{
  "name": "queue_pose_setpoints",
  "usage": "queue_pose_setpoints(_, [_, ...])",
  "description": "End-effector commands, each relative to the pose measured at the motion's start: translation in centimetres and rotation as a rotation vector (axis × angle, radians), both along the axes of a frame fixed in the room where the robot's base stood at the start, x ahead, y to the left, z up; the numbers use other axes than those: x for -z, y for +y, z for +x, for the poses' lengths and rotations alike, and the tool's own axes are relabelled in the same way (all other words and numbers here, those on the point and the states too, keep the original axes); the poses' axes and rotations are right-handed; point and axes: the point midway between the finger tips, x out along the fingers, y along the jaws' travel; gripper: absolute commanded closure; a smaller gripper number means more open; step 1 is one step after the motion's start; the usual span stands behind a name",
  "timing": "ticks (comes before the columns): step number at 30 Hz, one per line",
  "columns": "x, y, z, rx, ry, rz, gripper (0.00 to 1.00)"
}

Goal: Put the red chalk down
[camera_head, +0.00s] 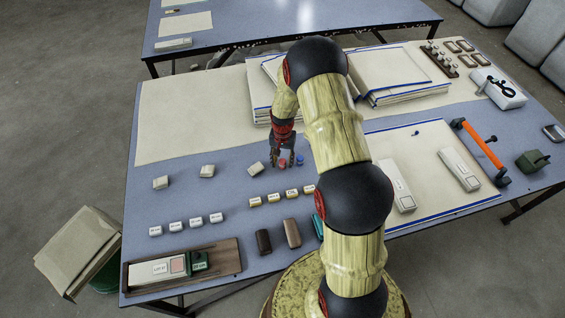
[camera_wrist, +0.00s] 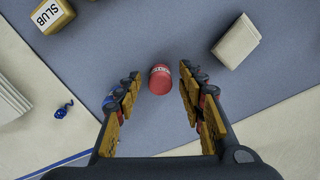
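The red chalk (camera_head: 282,163) is a small round red piece beside the blue chalk (camera_head: 300,161) on the blue-grey table. My gripper (camera_head: 285,157) points down over it. In the wrist view the red chalk (camera_wrist: 160,80) lies between the fingertips, with a visible gap on each side. My gripper (camera_wrist: 162,92) is open there and holds nothing. A bit of blue shows behind the left finger, mostly hidden. I cannot tell the exact height of the fingertips above the table.
A pale block (camera_head: 255,168) stands close left of my gripper. Several labelled yellow blocks (camera_head: 273,197) stand in a row in front. Folded cloth stacks (camera_head: 400,70) lie behind to the right. The table left of the pale blocks is clear.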

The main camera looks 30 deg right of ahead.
Motion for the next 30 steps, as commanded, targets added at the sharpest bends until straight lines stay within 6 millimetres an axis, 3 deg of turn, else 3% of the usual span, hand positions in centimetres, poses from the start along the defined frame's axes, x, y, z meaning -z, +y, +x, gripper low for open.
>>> queue_pose_setpoints(9, [-6.8,-0.1,0.1,0.0,-0.004,-0.001,0.6])
queue_pose_setpoints(22, [-12.2,0.3,0.1,-0.015,-0.014,-0.005,0.6])
queue_pose_setpoints(26, [-17.0,1.8,-0.3,-0.072,-0.052,-0.016,0.6])
queue_pose_setpoints(30, [-24.3,4.4,-2.0,-0.168,-0.114,-0.037,0.6])
